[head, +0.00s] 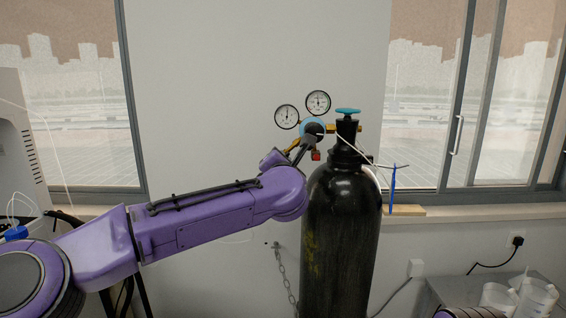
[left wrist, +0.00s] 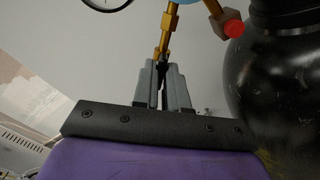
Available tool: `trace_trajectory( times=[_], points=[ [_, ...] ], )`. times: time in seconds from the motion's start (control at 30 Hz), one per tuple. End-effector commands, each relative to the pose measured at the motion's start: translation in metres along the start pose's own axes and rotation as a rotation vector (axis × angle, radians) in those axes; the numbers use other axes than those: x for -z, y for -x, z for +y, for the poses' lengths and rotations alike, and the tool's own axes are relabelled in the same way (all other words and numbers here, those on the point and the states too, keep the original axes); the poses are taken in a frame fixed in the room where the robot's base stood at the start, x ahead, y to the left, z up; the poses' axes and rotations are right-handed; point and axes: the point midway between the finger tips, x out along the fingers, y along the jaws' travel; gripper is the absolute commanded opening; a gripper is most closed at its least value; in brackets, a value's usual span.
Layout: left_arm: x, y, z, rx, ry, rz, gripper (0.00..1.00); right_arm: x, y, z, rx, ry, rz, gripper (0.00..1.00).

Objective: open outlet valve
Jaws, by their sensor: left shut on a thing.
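A tall black gas cylinder (head: 342,225) stands upright against the wall, with a teal handwheel (head: 347,111) on top. Its brass regulator carries two round gauges (head: 286,116) (head: 318,102), a light-blue round knob (head: 313,127) and a small red-tipped fitting (head: 316,156). The red tip also shows in the left wrist view (left wrist: 233,29). My left gripper (head: 308,143) is at the regulator, left of the cylinder neck. In the left wrist view its fingers (left wrist: 164,68) are closed on a brass stem (left wrist: 165,35) of the regulator. The contact is partly hidden by the fingers. My right gripper is not in view.
A chain (head: 284,275) hangs on the wall left of the cylinder. A blue upright piece (head: 392,188) and a wooden block (head: 408,210) are on the sill at right. A white machine (head: 22,150) is at far left.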

Motion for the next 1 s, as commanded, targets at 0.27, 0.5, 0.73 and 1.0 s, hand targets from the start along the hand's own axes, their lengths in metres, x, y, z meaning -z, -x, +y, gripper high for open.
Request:
trace_trajectory(
  times=[0.27,0.5,0.73,1.0],
  points=[
    [0.001,0.000,-0.001,0.002,-0.001,0.002,0.37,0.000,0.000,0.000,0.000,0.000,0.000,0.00],
    [0.001,0.009,-0.002,0.001,-0.002,-0.002,0.37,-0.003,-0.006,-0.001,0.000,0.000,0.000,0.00],
    [0.004,0.062,-0.003,0.000,-0.002,-0.003,0.37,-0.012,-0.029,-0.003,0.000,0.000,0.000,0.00],
    [0.002,0.103,-0.001,0.002,-0.001,0.001,0.37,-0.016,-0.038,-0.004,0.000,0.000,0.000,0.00]
  ],
)
